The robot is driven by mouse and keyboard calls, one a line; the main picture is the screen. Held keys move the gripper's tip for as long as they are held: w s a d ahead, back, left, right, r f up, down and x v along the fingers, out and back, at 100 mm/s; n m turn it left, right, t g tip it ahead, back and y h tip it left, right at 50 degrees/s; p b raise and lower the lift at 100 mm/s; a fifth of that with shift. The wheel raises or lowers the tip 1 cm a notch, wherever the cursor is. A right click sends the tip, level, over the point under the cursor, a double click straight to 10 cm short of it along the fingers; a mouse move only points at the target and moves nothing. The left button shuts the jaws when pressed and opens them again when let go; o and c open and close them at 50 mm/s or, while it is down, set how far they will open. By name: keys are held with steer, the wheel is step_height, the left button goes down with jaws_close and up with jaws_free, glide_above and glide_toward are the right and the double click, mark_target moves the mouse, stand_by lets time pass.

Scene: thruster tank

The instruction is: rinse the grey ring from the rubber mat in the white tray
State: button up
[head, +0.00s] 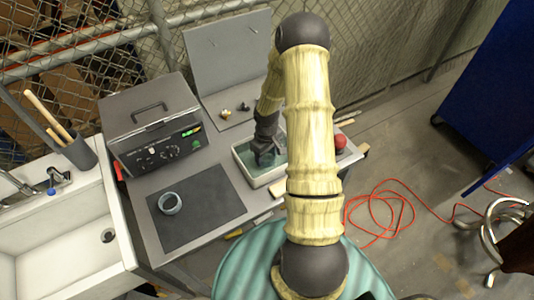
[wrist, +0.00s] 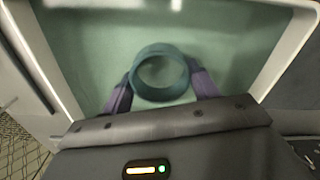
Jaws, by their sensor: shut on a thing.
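My gripper (head: 264,152) reaches down into the white tray (head: 240,166), which holds greenish liquid. In the wrist view my gripper (wrist: 160,84) is shut on a ring (wrist: 160,98), with a finger on each side. That held ring looks teal, and it seems to be in or just over the liquid; I cannot tell how deep. The tray wall (wrist: 295,50) shows around it. A light grey-blue ring (head: 170,204) lies on the dark rubber mat (head: 215,193), apart from my gripper.
A grey box with a handle (head: 150,115) stands behind the mat. A white sink (head: 65,225) is at the left. A red knob (head: 340,141) is right of the tray. A red cable (head: 385,195) lies on the floor.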

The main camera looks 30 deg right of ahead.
stand_by(0.4)
steer(key=shift+d+p, duration=0.35)
steer(key=shift+d, duration=0.45)
steer(key=shift+a, duration=0.1)
steer(key=shift+a, duration=0.7)
steer(key=shift+r, duration=0.15)
step_height(320, 180, up, 8)
steer(key=p, duration=0.6)
steer(key=shift+r, duration=0.15)
stand_by(0.4)
stand_by(1.3)
step_height(320, 180, up, 4)
steer(key=p, duration=0.3)
steer(key=shift+p, duration=0.3)
